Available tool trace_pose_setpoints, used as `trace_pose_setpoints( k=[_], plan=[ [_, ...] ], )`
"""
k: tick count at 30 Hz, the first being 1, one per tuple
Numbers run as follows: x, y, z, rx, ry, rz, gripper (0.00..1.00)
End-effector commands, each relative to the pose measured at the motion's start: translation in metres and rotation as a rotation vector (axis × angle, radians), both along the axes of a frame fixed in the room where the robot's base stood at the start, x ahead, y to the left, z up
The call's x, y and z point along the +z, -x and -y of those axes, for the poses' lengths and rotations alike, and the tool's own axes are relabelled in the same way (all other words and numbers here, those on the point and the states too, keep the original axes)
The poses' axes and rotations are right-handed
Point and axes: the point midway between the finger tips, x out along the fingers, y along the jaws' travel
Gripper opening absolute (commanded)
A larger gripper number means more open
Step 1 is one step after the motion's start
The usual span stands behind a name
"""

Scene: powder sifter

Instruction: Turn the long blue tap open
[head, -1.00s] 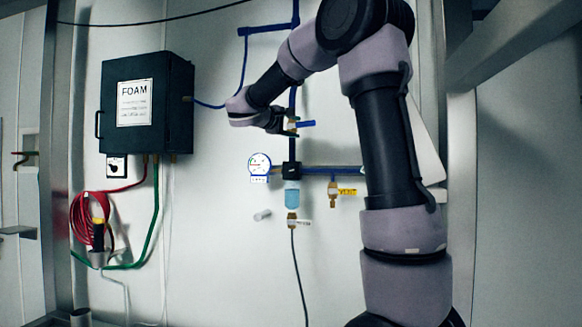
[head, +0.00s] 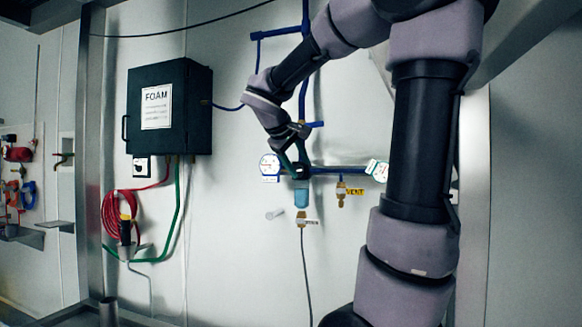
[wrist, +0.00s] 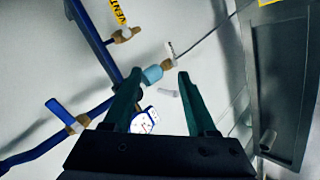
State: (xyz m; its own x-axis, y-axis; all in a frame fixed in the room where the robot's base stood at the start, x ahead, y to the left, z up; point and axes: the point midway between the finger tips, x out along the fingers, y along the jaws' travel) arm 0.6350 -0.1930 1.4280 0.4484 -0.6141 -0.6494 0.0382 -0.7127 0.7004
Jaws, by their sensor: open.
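The long blue tap (head: 316,124) is a blue lever on the vertical blue pipe, pointing right, across the pipe. In the wrist view the blue lever (wrist: 60,112) and its brass body lie left of my gripper, apart from its fingers. My gripper (head: 294,163) is below the tap in the head view, in front of the pipe near the round gauge (head: 269,163). In the wrist view my gripper (wrist: 160,76) has its two green fingers apart with nothing held between them. The tap's brass body is largely hidden by my gripper in the head view.
A pale blue bowl (head: 302,194) hangs below the pipe junction. The dark FOAM box (head: 170,107) is on the wall to the left, above a coiled red hose (head: 115,215).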

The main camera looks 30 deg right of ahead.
Motion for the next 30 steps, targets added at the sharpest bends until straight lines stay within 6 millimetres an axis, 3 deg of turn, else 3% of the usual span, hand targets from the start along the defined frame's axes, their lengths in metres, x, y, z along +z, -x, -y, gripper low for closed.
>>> trace_pose_setpoints(
  k=[14, 18, 19, 23, 30],
  plan=[
    [-0.007, 0.009, -0.003, -0.008, -0.049, 0.001, 0.57],
    [-0.005, 0.007, -0.001, 0.022, -0.022, -0.017, 0.04],
    [-0.003, 0.005, 0.0, 0.043, -0.003, -0.031, 0.0],
    [0.012, -0.007, 0.012, 0.209, 0.152, -0.148, 0.0],
    [0.053, -0.038, 0.041, 0.629, 0.622, -0.53, 0.0]
  ],
)
